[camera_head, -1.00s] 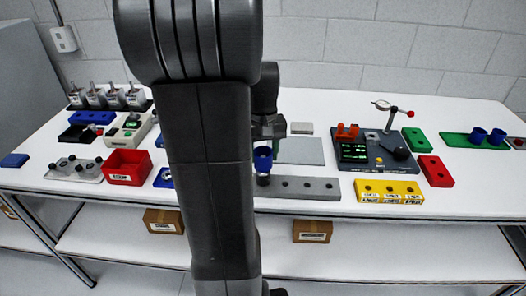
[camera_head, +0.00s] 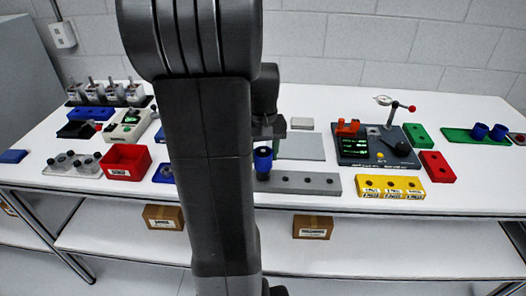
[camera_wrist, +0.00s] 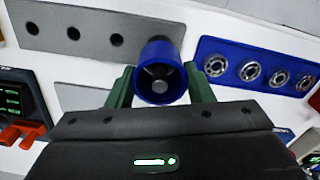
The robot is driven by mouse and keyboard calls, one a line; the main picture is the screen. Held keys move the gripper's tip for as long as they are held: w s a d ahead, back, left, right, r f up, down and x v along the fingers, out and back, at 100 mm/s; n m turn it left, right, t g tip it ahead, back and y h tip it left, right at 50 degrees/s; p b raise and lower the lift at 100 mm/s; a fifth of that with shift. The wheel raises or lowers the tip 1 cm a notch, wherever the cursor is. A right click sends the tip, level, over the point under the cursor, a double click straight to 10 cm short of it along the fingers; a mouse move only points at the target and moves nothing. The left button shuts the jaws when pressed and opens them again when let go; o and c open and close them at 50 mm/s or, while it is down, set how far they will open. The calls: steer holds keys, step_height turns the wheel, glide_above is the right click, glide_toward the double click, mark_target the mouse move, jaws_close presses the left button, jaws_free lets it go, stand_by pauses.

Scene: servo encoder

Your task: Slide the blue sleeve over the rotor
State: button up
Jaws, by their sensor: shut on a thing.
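The blue sleeve (camera_head: 263,160) is upright at the left end of the grey block with holes (camera_head: 308,184). My gripper (camera_head: 268,130) is above it, partly hidden behind my arm. In the wrist view, the green fingers of my gripper (camera_wrist: 160,82) are shut on the blue sleeve (camera_wrist: 157,53), one on each side. A grey round rotor end (camera_wrist: 160,76) shows inside the sleeve's opening. A dark grey part shows under the sleeve in the head view. How far the sleeve surrounds the rotor cannot be told.
A blue plate with several bearings (camera_wrist: 258,67) lies beside the block. To the right stand a yellow block (camera_head: 390,196), a dark test station (camera_head: 372,160) with an upright arm, and a red block (camera_head: 436,167). A red bin (camera_head: 126,173) stands left. A flat grey plate (camera_head: 305,147) lies behind.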

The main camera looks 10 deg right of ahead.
steer(key=shift+f, duration=0.45)
steer(key=o, duration=1)
steer(key=shift+o, duration=0.5)
steer(key=shift+o, duration=1.2)
steer(key=shift+r, duration=0.1)
step_height(320, 180, up, 14)
steer(key=p, duration=1.2)
steer(key=shift+r, duration=0.15)
